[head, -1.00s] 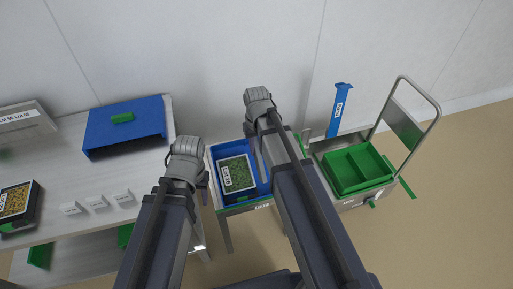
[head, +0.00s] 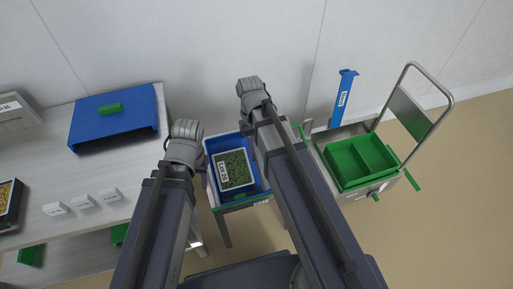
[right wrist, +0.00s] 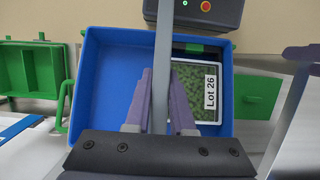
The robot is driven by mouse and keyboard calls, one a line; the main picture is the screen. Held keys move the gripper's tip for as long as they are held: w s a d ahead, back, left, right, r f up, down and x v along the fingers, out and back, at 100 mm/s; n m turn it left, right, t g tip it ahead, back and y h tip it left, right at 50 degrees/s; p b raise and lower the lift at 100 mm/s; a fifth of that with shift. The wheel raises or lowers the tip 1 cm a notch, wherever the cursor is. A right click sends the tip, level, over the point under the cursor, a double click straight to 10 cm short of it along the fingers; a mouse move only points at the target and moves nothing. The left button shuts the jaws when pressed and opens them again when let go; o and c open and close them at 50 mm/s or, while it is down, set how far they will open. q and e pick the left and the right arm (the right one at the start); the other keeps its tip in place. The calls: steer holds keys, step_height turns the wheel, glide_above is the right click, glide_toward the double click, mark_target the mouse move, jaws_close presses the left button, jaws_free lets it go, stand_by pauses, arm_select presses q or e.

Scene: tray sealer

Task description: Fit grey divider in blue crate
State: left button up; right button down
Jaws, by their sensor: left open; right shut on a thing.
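The blue crate (head: 263,188) stands on a small stand in the middle of the head view. It fills much of the right wrist view (right wrist: 108,88). A tray of green contents labelled Lot 26 (right wrist: 205,100) lies in its right part; the left part is bare. My right gripper (right wrist: 160,98) is shut on the grey divider (right wrist: 162,50), a thin strip seen edge-on over the crate, just left of the tray. I cannot tell whether it touches the crate floor. My left gripper (head: 190,165) is open, left of the crate; its fingers are mostly hidden.
A table (head: 95,190) with a blue cover (head: 115,122) and white labels stands at left. A cart with a green divided bin (head: 345,170) and a tall blue post (head: 343,98) stand at right. Open floor lies at lower right.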

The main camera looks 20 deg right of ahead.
steer(key=shift+w+f+b, duration=0.65)
steer(key=shift+f+b, duration=0.75)
steer(key=shift+f, duration=0.05)
steer(key=shift+w+f+b, duration=0.65)
steer(key=shift+f+b, duration=0.8)
steer(key=shift+w+f+b, duration=0.65)
steer(key=shift+f+b, duration=0.75)
steer(key=shift+f, duration=0.05)
steer(key=shift+f, duration=0.1)
steer(key=c, duration=0.7)
jaws_free()
steer(key=shift+a, duration=0.1)
steer(key=shift+w, duration=0.1)
steer(key=c, duration=0.3)
steer(key=shift+r+p, duration=0.35)
steer(key=shift+r, duration=0.05)
steer(key=shift+s+r+p, duration=0.5)
steer(key=shift+r+p, duration=0.4)
steer(key=shift+r, duration=0.05)
steer(key=shift+s+r+p, duration=0.45)
steer(key=shift+r+p, duration=0.5)
steer(key=shift+s+r+p, duration=0.5)
steer(key=shift+r+p, duration=0.4)
steer(key=shift+r, duration=0.05)
